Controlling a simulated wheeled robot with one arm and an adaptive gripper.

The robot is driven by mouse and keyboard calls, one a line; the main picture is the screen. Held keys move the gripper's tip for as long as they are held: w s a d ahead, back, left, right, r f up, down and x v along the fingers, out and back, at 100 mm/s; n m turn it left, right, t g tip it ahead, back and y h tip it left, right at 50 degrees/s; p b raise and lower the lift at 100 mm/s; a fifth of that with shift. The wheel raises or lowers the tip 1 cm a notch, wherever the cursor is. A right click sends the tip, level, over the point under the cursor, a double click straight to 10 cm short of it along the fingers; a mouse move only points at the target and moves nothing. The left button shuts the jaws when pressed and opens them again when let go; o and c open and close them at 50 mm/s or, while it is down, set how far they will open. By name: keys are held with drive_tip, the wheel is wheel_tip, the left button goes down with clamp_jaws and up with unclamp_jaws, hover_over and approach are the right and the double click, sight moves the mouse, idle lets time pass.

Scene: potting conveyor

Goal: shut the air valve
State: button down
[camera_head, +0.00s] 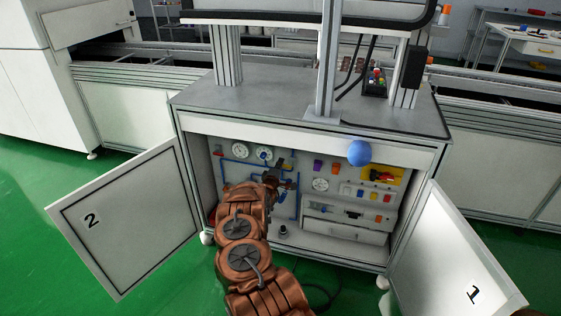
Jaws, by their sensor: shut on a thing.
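The open cabinet shows blue air pipes (297,206) and round gauges (240,150) on its back panel. My gripper (287,178) is inside the cabinet, at the right-hand run of blue pipe. It is shut on a small part there, which looks like the air valve's handle. The gripper and my copper-coloured arm hide most of that part, so I cannot tell which way the handle is turned.
Cabinet door 2 (150,222) stands open at left and door 1 (450,262) at right. A yellow panel with a red handle (382,175) is right of the pipes. A blue ball (359,152) shows at the cabinet's top front edge. A drawer (340,229) is below.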

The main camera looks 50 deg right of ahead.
drive_tip(key=shift+f+n, duration=0.25)
drive_tip(key=shift+n, duration=0.45)
drive_tip(key=c, duration=1.1)
unclamp_jaws()
drive_tip(key=shift+c, duration=0.2)
drive_tip(key=shift+a, duration=0.15)
drive_tip(key=v, duration=1.1)
drive_tip(key=shift+s+a, duration=0.15)
drive_tip(key=shift+a, duration=0.15)
